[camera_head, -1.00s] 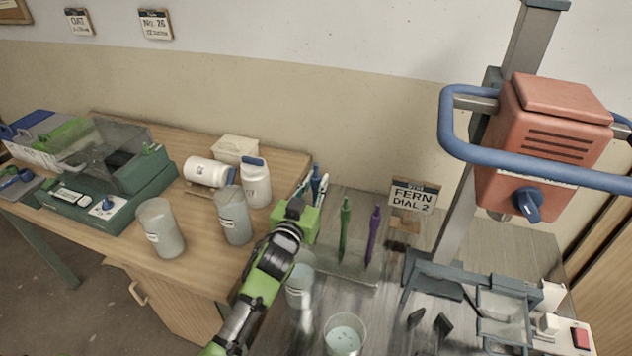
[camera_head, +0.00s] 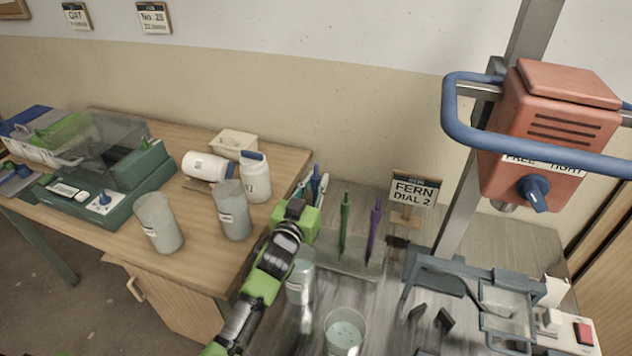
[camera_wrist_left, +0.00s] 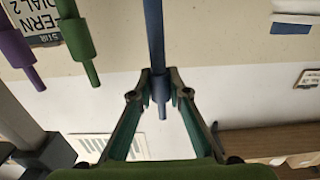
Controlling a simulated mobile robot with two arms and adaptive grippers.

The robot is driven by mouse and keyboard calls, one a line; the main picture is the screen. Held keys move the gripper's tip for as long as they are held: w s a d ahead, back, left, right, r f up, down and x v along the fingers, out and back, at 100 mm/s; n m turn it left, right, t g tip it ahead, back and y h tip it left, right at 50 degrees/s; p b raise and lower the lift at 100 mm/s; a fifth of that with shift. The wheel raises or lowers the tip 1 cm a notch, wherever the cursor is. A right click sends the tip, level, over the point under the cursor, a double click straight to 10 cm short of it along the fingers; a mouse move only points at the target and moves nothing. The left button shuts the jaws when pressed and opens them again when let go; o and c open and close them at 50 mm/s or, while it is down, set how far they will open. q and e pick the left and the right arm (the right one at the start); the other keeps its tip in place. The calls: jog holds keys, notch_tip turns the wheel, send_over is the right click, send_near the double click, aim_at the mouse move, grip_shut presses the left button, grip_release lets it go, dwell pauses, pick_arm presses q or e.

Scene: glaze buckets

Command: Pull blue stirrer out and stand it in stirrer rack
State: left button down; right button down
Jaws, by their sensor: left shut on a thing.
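My left gripper (camera_head: 303,203) is shut on the blue stirrer (camera_wrist_left: 155,35), shown clearly in the left wrist view with both fingertips (camera_wrist_left: 160,85) closed around it near one end. The shaft runs out of the top of that view, so its other end is hidden. In the head view a blue upper part (camera_head: 316,174) shows just behind the gripper. A green stirrer (camera_head: 345,220) and a purple stirrer (camera_head: 374,228) stand side by side to the right, above a pale rack-like base (camera_head: 350,266). My right gripper cannot be made out.
A labelled grey bucket (camera_head: 299,285) stands below my left gripper, and a bucket of pale liquid (camera_head: 345,332) in front. The orange mixer (camera_head: 545,135) on its stand is at right. The FERN sign (camera_head: 413,190) stands behind. Buckets (camera_head: 232,212) and jars (camera_head: 255,180) crowd the left table.

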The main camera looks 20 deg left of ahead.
aim_at(315, 199)
pick_arm(q)
jog(key=shift+f+b, duration=1.9)
jog(key=shift+f, duration=0.8)
dwell(0.3)
jog(key=shift+f, duration=0.25)
dwell(0.7)
dwell(0.4)
jog(key=c, duration=1.7)
grip_release()
jog(key=shift+f, duration=0.1)
jog(key=shift+s, duration=0.1)
